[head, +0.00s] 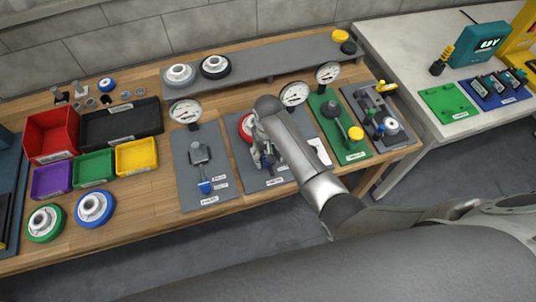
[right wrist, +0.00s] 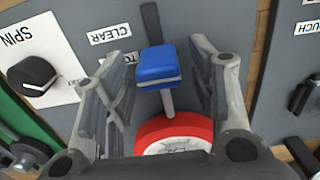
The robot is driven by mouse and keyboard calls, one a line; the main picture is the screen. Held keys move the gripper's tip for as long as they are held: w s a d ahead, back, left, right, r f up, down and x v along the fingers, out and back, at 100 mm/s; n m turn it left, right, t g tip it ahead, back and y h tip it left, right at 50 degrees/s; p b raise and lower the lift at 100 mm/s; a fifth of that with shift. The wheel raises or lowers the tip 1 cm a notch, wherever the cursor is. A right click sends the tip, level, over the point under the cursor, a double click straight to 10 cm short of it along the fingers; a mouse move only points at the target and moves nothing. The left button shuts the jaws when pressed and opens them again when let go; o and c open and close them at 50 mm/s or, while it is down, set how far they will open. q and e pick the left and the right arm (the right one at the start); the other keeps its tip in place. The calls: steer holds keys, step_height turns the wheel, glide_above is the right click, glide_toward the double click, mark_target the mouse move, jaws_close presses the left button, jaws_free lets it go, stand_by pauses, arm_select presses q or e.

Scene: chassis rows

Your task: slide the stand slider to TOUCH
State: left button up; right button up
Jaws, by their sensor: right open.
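In the right wrist view a blue slider knob (right wrist: 158,66) stands on a metal stem, with a dark slot (right wrist: 150,22) running up behind it. My right gripper (right wrist: 160,85) is open, with one finger on each side of the knob; I see gaps at both sides. A CLEAR label (right wrist: 110,33) lies left of the slot. Below it a second label, showing "TO", is partly hidden by the left finger. A red-rimmed wheel (right wrist: 180,128) is just below the knob. In the head view my right gripper (head: 266,160) is over the grey plate (head: 247,180), and the arm hides much of it. My left gripper is out of view.
A neighbouring grey plate (head: 192,155) has its own blue slider (head: 205,187). A green plate (head: 350,152) stands to the right. Gauges (head: 293,94) rise behind the plates. Coloured bins (head: 92,168) are at the left. A black SPIN knob (right wrist: 33,75) is beside the gripper.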

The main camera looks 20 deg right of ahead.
steer(key=shift+r, duration=0.1)
step_height(320, 180, up, 12)
stand_by(0.5)
stand_by(0.4)
